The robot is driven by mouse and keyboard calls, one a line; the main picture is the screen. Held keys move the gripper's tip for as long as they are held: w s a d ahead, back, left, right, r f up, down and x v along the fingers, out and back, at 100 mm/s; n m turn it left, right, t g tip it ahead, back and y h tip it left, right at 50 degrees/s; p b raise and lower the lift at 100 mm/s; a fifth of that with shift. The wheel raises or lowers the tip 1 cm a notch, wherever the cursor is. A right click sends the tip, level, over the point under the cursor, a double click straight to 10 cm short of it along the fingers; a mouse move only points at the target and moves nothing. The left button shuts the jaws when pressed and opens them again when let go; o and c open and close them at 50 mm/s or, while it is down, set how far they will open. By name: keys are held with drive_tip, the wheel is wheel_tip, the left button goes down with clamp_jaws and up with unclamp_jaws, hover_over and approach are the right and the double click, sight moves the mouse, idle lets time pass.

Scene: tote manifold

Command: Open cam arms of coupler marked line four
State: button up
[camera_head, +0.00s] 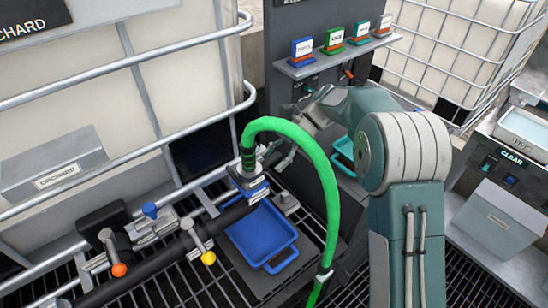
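A coupler (248,158) sits at the end of a thick green hose (318,170), standing upright over a black pipe. A blue-and-white tag (254,190) is just below it; its marking is too small to read, so I cannot confirm the line number. The coupler's cam arms are too small to make out clearly. My gripper (279,158) reaches down from the upper right to the right side of the coupler. Its fingers are close to the coupler, but I cannot tell whether they touch it or how far they are open.
A blue tray (267,262) lies below the coupler. Valves with orange (119,269) and yellow (208,258) knobs stand left of it. Caged totes with metal bars (130,62) flank the left. A shelf (335,55) holds several coloured tags. The hose loops right of the coupler.

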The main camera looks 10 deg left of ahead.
drive_tip(key=shift+w+r, duration=0.1)
drive_tip(key=v, duration=0.7)
drive_tip(key=shift+d, duration=0.1)
